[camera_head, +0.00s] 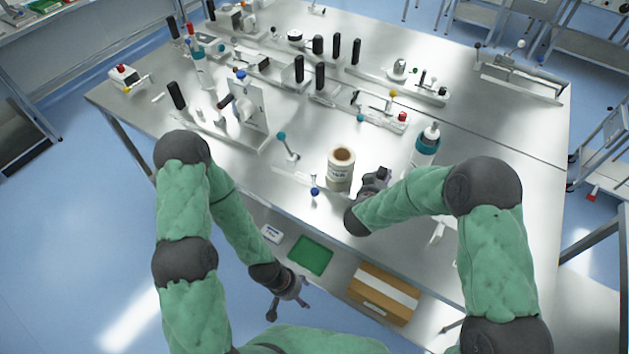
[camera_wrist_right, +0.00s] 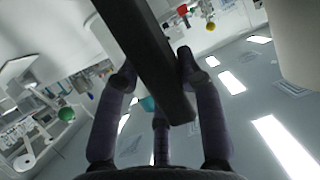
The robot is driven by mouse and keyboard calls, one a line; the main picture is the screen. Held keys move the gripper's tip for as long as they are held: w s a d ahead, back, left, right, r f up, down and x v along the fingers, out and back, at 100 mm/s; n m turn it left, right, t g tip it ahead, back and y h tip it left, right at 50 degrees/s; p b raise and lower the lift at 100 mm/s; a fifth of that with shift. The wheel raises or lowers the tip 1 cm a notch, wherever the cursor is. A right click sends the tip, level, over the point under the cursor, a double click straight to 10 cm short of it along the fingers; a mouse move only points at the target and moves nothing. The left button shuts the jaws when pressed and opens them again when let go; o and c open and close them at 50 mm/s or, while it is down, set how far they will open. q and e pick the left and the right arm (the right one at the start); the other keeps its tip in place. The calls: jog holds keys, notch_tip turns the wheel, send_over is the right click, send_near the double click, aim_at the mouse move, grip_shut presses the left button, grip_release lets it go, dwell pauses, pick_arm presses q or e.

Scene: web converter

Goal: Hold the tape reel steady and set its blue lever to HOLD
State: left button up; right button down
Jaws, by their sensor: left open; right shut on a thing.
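The tape reel (camera_head: 340,170), a cream roll with a brown core, stands upright near the table's front edge. A metal base beside it carries a teal-knobbed lever (camera_head: 281,136) and a blue-knobbed lever (camera_head: 314,190). No HOLD marking is legible. My right gripper (camera_head: 376,179) is just right of the reel. In the right wrist view its fingers (camera_wrist_right: 158,75) are shut on a dark bar (camera_wrist_right: 155,60); whether this bar belongs to the reel unit I cannot tell. My left gripper (camera_head: 289,305) is open and empty, low in front of the table, away from the reel.
A teal-and-white bottle (camera_head: 427,140) stands behind my right forearm. Fixtures with black handles (camera_head: 320,75) fill the table behind the reel. On the shelf below are a green tray (camera_head: 310,255) and a cardboard box (camera_head: 384,292). Bare table (camera_head: 510,130) shows at right.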

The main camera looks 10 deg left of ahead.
jog(key=shift+w+r, duration=0.15)
jog(key=shift+r, duration=0.1)
jog(key=shift+f, duration=0.1)
jog(key=shift+f, duration=0.3)
jog(key=shift+s+f, duration=0.2)
jog(key=shift+s, duration=0.05)
